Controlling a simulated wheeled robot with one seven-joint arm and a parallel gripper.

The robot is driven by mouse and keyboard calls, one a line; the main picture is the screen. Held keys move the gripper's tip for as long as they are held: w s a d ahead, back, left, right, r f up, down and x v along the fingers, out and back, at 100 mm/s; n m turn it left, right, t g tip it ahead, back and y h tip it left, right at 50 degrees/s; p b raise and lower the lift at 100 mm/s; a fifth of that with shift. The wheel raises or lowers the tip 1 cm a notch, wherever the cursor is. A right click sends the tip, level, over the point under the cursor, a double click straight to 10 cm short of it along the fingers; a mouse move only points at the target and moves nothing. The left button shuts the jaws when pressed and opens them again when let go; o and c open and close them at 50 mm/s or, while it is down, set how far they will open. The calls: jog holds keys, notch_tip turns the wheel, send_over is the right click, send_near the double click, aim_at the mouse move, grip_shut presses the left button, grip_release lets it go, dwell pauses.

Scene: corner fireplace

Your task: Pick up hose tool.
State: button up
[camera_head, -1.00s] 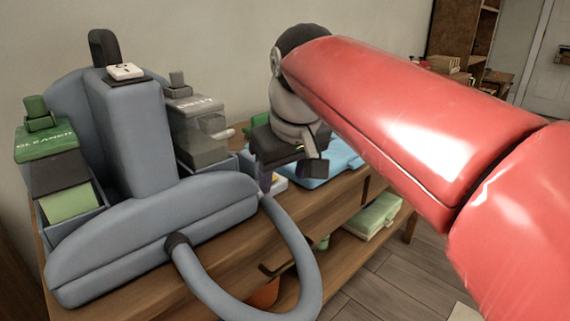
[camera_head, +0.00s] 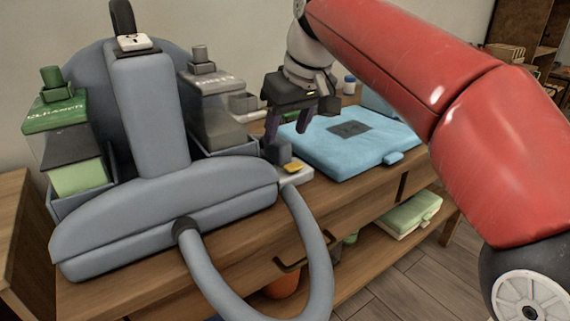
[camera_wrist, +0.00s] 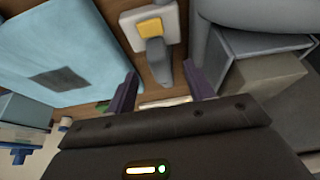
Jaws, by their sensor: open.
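A white and grey piece with a yellow patch (camera_head: 293,168), which looks like the hose tool, lies on the wooden cabinet top beside the grey-blue cleaning machine (camera_head: 145,120). The machine's hose (camera_head: 318,250) loops from its front up towards this piece; whether they join is unclear. In the wrist view the piece shows a white base with a yellow square (camera_wrist: 150,27) and a grey upright part (camera_wrist: 157,62) ahead of the fingers. My gripper (camera_head: 288,122) is open and empty, fingers down, above and behind the piece. Its purple fingers (camera_wrist: 160,92) also show in the wrist view.
A flat blue case (camera_head: 350,150) lies right of the piece. Green cleaner (camera_head: 60,115) and grey bottles (camera_head: 215,100) sit in the machine's side holders. A small white bottle (camera_head: 349,85) stands behind the case. A green box (camera_head: 412,215) is on the lower shelf.

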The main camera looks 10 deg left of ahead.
aim_at(283, 142)
jog(key=b+x, duration=0.1)
jog(key=x, duration=0.4)
jog(key=shift+w+f, duration=0.15)
jog(key=shift+f, duration=0.25)
grip_shut()
